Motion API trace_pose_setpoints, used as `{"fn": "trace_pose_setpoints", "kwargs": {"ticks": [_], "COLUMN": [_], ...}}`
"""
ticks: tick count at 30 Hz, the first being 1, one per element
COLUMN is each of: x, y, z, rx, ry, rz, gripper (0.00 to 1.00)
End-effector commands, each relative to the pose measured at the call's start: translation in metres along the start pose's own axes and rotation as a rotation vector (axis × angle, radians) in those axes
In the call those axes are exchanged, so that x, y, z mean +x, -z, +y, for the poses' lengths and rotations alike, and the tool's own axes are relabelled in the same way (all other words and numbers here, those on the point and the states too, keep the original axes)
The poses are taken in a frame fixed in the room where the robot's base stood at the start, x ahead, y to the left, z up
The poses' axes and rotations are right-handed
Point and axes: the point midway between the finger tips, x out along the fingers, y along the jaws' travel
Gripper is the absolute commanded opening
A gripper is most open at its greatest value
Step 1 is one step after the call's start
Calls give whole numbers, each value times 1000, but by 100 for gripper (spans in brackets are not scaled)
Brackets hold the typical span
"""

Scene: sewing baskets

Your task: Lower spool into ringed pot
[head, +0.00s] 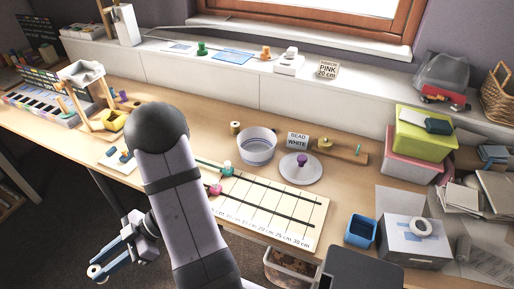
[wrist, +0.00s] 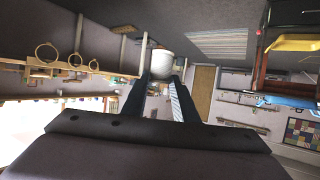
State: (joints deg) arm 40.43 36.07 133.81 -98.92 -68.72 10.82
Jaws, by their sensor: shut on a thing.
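The ringed pot (head: 257,153) is white with blue rings and stands open on the table in the head view. Its lid (head: 291,176) with a purple knob lies to the right of it. My gripper (head: 103,262) is at the lower left, beyond the table's front edge and well away from the pot. It is shut on a small white spool (head: 94,272). In the wrist view the white spool (wrist: 162,64) sits between the tips of my gripper (wrist: 161,81). The pot does not show clearly in the wrist view.
A brown spool (head: 235,128) stands left of the pot, and a ruled mat (head: 270,205) lies in front. Behind the pot are a BEAD WHITE card (head: 298,141) and a wooden board (head: 340,152). A blue box (head: 361,231) stands at the right.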

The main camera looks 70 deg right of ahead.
Motion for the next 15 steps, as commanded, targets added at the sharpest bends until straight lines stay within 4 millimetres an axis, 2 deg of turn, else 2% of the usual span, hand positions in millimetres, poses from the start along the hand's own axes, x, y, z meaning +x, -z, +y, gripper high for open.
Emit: {"fn": "trace_pose_setpoints", "kwargs": {"ticks": [8, 11, 15], "x": [-9, -20, -48], "y": [3, 6, 10], "z": [11, 26, 56], "rx": [9, 22, 53], "ry": [-26, -61, -136], "rz": [-1, -3, -5], "gripper": [5, 5, 5]}}
